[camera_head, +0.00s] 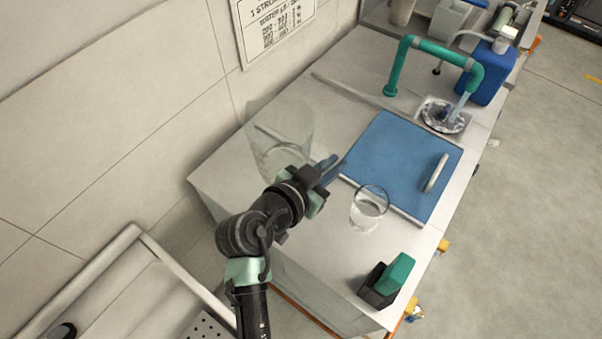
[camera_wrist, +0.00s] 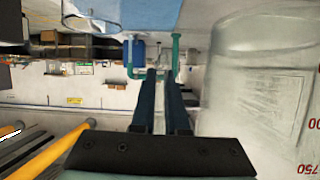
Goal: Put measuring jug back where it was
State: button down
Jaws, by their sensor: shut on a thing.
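The measuring jug (camera_head: 282,135) is a large clear vessel above the back left of the worktop in the head view. In the wrist view the jug (camera_wrist: 262,95) fills the right side, with red figures on its wall. My gripper (camera_head: 328,166) is at the jug's right side, its blue fingers nearly together. In the wrist view the fingers (camera_wrist: 161,76) run beside the jug wall. My gripper is shut on the jug; the gripped part is hard to make out. I cannot tell whether the jug's base touches the worktop.
A smaller clear glass (camera_head: 369,209) stands right of my gripper. A blue board (camera_head: 395,160) with a grey handle lies behind it. A green tap (camera_head: 430,48) stands over a small basin (camera_head: 441,116). A green and black block (camera_head: 388,281) sits at the front edge. A wall bounds the left.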

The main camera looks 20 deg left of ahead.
jog(key=shift+w+f, duration=0.1)
jog(key=shift+f, duration=4.75)
jog(key=shift+f+b, duration=0.2)
jog(key=shift+b, duration=0.15)
jog(key=c, duration=0.9)
grip_release()
jog(key=shift+r, duration=0.1)
